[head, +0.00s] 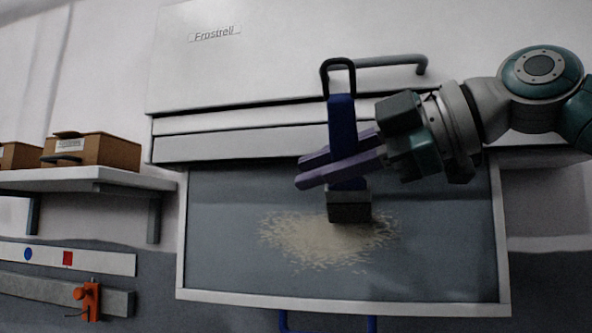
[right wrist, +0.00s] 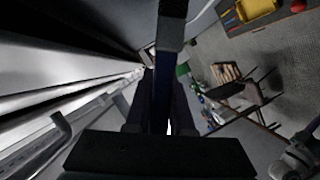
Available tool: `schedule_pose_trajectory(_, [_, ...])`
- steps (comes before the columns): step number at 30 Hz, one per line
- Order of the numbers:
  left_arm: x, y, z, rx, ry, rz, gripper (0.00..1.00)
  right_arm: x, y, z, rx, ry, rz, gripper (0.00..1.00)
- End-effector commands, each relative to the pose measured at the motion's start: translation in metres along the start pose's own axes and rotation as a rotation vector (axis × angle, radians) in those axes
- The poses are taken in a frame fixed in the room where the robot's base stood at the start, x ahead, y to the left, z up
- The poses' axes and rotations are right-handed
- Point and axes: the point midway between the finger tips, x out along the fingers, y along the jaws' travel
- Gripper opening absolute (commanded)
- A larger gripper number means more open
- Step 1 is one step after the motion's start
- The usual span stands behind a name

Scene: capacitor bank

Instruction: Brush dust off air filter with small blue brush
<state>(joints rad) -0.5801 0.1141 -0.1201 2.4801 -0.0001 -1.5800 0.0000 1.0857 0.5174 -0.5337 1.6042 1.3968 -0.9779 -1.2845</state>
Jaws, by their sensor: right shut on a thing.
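The small blue brush (head: 342,112) stands upright in the head view, with a black loop at its top and a dark grey block of bristles at its lower end. My right gripper (head: 325,168), with purple fingers, is shut on its blue handle. The air filter (head: 225,215) is a grey panel with a pale frame. A patch of beige dust (head: 315,243) lies on its middle. The bristle end overlaps the top of the dust patch; I cannot tell if it touches. In the right wrist view the blue handle (right wrist: 162,95) runs between dark fingers.
A shelf (head: 90,179) with brown boxes (head: 105,152) is at left, above an orange clamp (head: 90,297). A blue handle (head: 325,328) shows below the filter.

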Motion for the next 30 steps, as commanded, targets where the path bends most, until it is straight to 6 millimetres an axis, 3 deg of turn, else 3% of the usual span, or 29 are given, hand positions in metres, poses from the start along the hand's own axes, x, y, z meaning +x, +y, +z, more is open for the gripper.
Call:
schedule_pose_trajectory(8, [0.002, -0.002, 0.001, 0.007, -0.001, -0.006, 0.5, -0.004, 0.001, 0.003, -0.002, -0.002, 0.004, 0.0])
schedule_pose_trajectory(18, [0.008, -0.002, 0.003, 0.009, -0.001, -0.007, 0.5, -0.026, 0.003, 0.014, -0.004, -0.004, 0.006, 0.0])
schedule_pose_trajectory(30, [0.009, -0.002, 0.003, 0.006, -0.001, -0.005, 0.5, -0.03, 0.003, 0.016, -0.003, -0.006, 0.006, 0.0])
